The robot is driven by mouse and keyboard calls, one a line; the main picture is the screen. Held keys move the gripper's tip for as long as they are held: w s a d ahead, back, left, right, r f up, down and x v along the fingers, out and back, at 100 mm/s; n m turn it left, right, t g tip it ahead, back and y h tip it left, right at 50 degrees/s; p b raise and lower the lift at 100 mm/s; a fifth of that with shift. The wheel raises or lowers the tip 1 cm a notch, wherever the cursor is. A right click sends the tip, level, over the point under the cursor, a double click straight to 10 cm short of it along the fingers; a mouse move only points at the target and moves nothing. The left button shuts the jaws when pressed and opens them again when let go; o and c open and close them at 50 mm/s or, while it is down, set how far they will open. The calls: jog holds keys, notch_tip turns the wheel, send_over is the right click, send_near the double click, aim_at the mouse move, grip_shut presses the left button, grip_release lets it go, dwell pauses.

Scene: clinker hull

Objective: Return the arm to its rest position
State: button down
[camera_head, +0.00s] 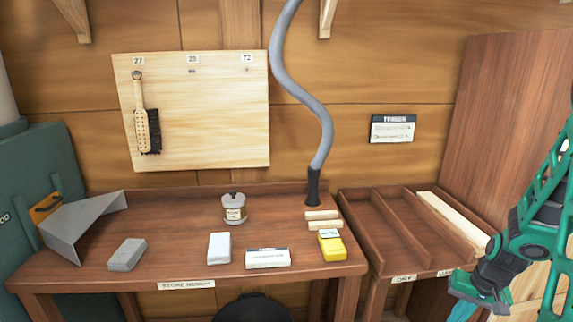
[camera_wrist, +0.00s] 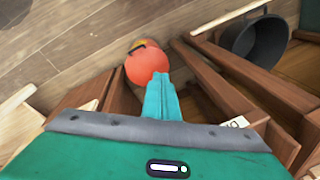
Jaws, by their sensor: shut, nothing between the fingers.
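My green arm stands at the right edge of the head view, bent, with my gripper (camera_head: 478,291) low in front of the right-hand tray bench. In the wrist view the teal fingers of my gripper (camera_wrist: 160,98) are together with nothing between them. They point down toward the floor beside the bench legs. Part of the arm is cut off by the right edge of the head view.
The workbench (camera_head: 190,270) holds several blocks, a tin (camera_head: 234,208) and a yellow device (camera_head: 331,247). The divided tray (camera_head: 372,235) is just left of my gripper. A black bucket (camera_wrist: 255,38) and an orange round object (camera_wrist: 147,66) are below.

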jog(key=s+a+r+g, duration=0.1)
jog(key=s+a+r, duration=0.3)
jog(key=s+r, duration=0.5)
jog(key=s+a+r, duration=0.4)
jog(key=s+r, duration=0.5)
jog(key=r, duration=0.2)
jog(key=shift+s+g+h, duration=0.2)
jog(key=shift+g+h, duration=0.2)
